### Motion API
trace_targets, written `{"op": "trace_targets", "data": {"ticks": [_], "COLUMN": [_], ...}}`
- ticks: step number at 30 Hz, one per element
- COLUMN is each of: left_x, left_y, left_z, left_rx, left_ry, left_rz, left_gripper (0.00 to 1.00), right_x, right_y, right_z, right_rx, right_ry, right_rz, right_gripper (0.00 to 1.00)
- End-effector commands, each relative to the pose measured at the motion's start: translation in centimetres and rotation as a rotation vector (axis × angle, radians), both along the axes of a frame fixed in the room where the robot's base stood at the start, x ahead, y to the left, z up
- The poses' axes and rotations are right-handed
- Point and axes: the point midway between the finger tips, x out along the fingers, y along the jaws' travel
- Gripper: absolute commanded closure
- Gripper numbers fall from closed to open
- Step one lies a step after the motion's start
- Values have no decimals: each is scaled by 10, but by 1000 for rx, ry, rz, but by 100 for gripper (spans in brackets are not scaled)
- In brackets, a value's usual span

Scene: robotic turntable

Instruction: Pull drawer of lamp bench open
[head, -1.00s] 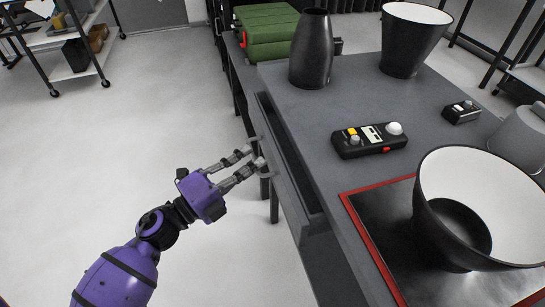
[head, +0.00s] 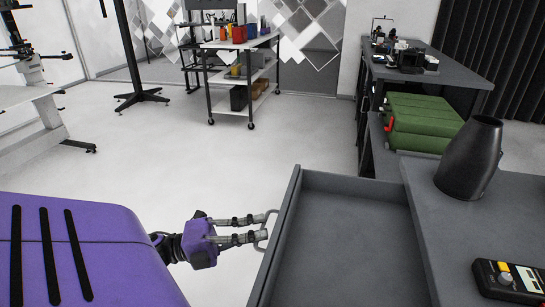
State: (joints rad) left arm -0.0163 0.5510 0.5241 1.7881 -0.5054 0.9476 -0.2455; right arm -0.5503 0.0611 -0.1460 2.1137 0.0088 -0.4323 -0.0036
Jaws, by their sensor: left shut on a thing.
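The drawer (head: 340,244) of the grey lamp bench (head: 435,218) stands pulled well out, and its empty inside shows. Its front panel (head: 283,232) faces left. My left gripper (head: 266,229) is at the outer side of that panel, shut on the drawer handle (head: 263,238), a thin grey bar. The near end of the drawer is cut off by the lower picture edge. My right gripper is not in view.
A black vase-like shade (head: 469,158) and a black meter (head: 511,281) sit on the bench top. A green case (head: 423,123) lies behind the bench. A wheeled shelf cart (head: 242,72) stands further back.

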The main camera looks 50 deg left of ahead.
Motion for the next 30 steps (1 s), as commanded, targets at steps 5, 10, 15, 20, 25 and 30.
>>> {"op": "trace_targets", "data": {"ticks": [5, 10, 15, 20, 25, 30], "left_x": [-3, -2, -2, -2, -2, -12], "left_y": [2, 2, 1, 2, 2, 10], "left_z": [-2, -2, -2, -1, -1, -4], "left_rx": [-1, -1, -1, 0, 0, 0], "left_ry": [5, 5, 5, 3, 2, 5], "left_rz": [-3, -3, -3, -1, -1, 2], "left_gripper": [100, 100, 80, 74, 74, 74], "right_x": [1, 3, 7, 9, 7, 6], "right_y": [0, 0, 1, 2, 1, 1], "right_z": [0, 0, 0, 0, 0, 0], "right_rx": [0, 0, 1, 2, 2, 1], "right_ry": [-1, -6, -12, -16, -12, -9], "right_rz": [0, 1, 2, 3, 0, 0], "right_gripper": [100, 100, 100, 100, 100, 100]}}
